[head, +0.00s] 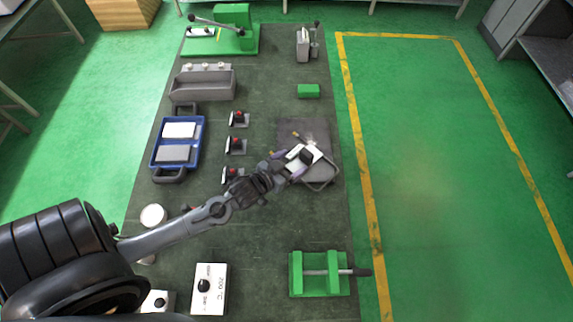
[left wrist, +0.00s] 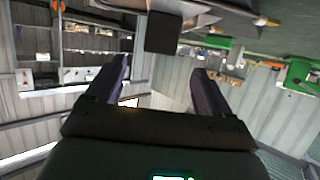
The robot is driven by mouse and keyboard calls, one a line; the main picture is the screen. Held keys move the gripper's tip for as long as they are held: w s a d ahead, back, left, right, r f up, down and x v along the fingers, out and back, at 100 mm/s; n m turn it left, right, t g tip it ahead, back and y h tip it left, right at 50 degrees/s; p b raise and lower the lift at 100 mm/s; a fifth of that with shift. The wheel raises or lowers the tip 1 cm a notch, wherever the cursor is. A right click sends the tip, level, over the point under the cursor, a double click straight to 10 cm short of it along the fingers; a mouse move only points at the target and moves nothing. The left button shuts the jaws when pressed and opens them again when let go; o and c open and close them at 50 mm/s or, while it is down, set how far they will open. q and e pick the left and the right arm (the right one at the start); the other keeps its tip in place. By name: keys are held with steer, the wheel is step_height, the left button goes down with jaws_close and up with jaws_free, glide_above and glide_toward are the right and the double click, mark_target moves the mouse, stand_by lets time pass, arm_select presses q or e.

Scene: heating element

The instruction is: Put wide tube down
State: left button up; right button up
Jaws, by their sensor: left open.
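My left gripper (head: 287,163) reaches in from the left, over the right part of the dark table. Its two purple-tinted fingers stand apart. In the left wrist view, the open fingers (left wrist: 162,88) have nothing clearly gripped between them. A white block with a black part (head: 305,156) lies just beyond the fingertips; a dark square part (left wrist: 163,33) shows ahead of the fingers in the wrist view. A grey bent tube (head: 322,184) lies beside the block and partly under it. I cannot tell whether it is the wide tube. My right gripper is not in view.
A grey plate (head: 316,128) lies behind the block. Red-topped clamps (head: 236,145) and a blue tray (head: 154,158) are to the left. A green fixture with a rod (head: 333,284) and a white 200 °C box (head: 212,272) are nearer.

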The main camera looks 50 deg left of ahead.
arm_select(q)
steer(key=shift+v, duration=0.85)
steer(key=s+d+g, duration=0.5)
steer(key=s+d, duration=0.1)
steer(key=s, duration=0.1)
steer(key=shift+s+d+f+m+g+h, duration=0.3)
steer(key=shift+s+f+m+g, duration=0.05)
steer(key=shift+f+m+g, duration=0.05)
steer(key=s+d+g, duration=0.1)
steer(key=s, duration=0.2)
steer(key=s+d+r+m+g, duration=0.1)
steer(key=s+g, duration=0.1)
steer(key=s, duration=0.1)
steer(key=s+d+r+g, duration=0.1)
steer(key=s, duration=0.2)
steer(key=shift+d+r+m+g, duration=0.25)
steer(key=shift+m+g, duration=0.05)
steer(key=shift+m, duration=0.1)
steer(key=c, duration=0.4)
steer(key=shift+c, duration=0.2)
